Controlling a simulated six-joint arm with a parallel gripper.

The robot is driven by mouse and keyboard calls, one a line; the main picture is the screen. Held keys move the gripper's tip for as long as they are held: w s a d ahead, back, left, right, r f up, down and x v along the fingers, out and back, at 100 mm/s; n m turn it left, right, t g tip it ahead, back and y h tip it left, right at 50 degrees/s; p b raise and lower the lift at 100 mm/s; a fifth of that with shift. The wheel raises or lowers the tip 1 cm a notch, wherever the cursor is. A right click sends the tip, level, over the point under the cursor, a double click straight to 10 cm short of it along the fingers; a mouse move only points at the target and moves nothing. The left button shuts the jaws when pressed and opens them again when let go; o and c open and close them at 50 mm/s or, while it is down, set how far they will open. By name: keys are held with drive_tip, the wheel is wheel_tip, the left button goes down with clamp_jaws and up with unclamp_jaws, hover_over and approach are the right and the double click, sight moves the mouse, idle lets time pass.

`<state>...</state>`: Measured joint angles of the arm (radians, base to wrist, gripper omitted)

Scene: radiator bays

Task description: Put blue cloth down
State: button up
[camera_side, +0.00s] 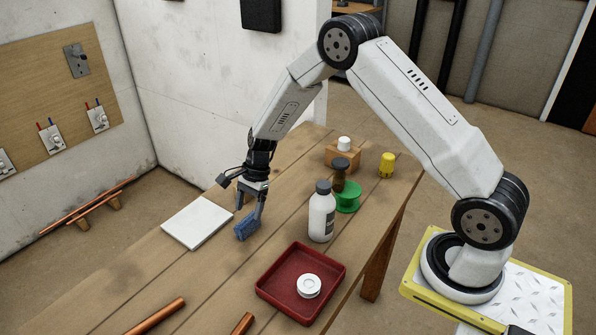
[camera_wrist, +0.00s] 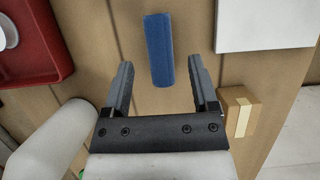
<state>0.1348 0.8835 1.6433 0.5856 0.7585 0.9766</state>
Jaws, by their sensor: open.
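The blue cloth (camera_side: 247,225) is a folded, narrow strip on the wooden table, just right of a white square panel in the side view. In the wrist view the cloth (camera_wrist: 159,48) lies ahead of the fingers, roughly in line with the space between them. Whether a finger touches the cloth I cannot tell.
The white panel (camera_side: 197,223) lies left of the cloth. A white bottle (camera_side: 321,216) stands to its right, with a green spool (camera_side: 348,198) behind. A red tray (camera_side: 272,292) holds a white roll (camera_side: 309,286). A yellow cap (camera_side: 387,165) stands farther back. Copper pipes (camera_side: 155,316) lie in front.

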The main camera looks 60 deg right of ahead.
sight(261, 224)
drive_tip(key=v, duration=0.7)
drive_tip(key=shift+r, duration=0.4)
drive_tip(key=shift+d, duration=0.15)
drive_tip(key=s+a+r+n+t+h, duration=0.1)
drive_tip(key=s+r+n+h, duration=0.1)
drive_tip(key=s+n, duration=0.7)
drive_tip(key=s+a+r+n+t+h, duration=0.1)
drive_tip(key=s+r+n+h, duration=0.1)
drive_tip(key=s+n, duration=0.7)
drive_tip(key=shift+s+a+r+t+h, duration=0.35)
drive_tip(key=shift+s+r, duration=0.1)
drive_tip(key=shift+s, duration=0.5)
